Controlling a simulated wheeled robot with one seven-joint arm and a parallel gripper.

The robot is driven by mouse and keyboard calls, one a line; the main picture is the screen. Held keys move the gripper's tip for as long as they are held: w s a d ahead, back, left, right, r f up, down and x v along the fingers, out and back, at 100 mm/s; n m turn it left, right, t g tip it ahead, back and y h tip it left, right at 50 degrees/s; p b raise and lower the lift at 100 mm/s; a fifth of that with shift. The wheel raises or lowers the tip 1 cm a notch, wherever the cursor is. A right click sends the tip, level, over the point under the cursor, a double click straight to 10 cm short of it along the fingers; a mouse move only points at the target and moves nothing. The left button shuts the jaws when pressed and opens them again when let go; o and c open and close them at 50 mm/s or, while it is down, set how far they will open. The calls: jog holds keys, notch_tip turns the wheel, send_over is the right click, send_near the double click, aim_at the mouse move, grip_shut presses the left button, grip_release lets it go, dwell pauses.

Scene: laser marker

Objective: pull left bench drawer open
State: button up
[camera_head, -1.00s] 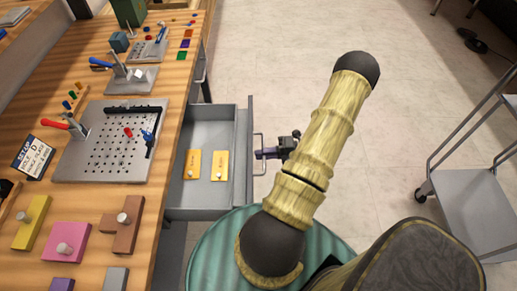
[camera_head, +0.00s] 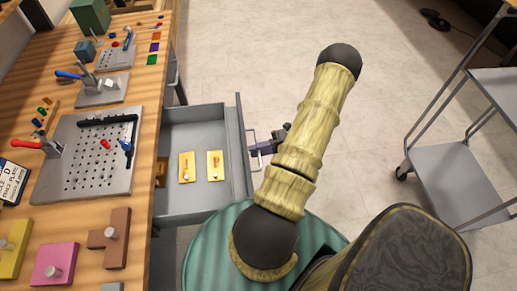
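The grey bench drawer (camera_head: 196,204) stands pulled out from the right side of the wooden bench (camera_head: 140,190). Its inside shows, with two yellow plates (camera_head: 215,165) lying flat on the floor and a third brownish piece close to the bench edge. The drawer's handle (camera_head: 252,152) is a thin bar on the outer face of its front. My gripper (camera_head: 264,148) is at this handle, with its dark purple fingers level and pointing left. It is small and partly behind the handle, so I cannot tell whether the fingers are closed around the bar.
On the bench top are a grey perforated plate (camera_head: 80,175) with a red-handled clamp, and coloured blocks such as the pink one (camera_head: 62,254). A grey wheeled cart (camera_head: 460,180) stands at right. The floor (camera_head: 375,110) between is clear.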

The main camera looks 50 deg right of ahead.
jog(key=v, duration=1.7)
jog(key=shift+r, duration=0.15)
jog(key=shift+s+d, duration=0.1)
jog(key=w+a+r+n+g+h+p, duration=0.5)
jog(key=w+a+r+n+g, duration=0.75)
jog(key=a+n, duration=0.65)
jog(key=w+a+r+n+t+h+p, duration=0.1)
jog(key=a+r+n+t+h+p, duration=0.1)
jog(key=a+r+n, duration=0.5)
jog(key=w+a+r+n+t+h+p, duration=0.2)
jog(key=a+r+n+h, duration=0.3)
jog(key=a+n, duration=0.6)
jog(key=r+n+t, duration=0.1)
jog(key=n, duration=0.6)
jog(key=shift+a+r+p, duration=0.35)
jog(key=shift+a+p, duration=0.05)
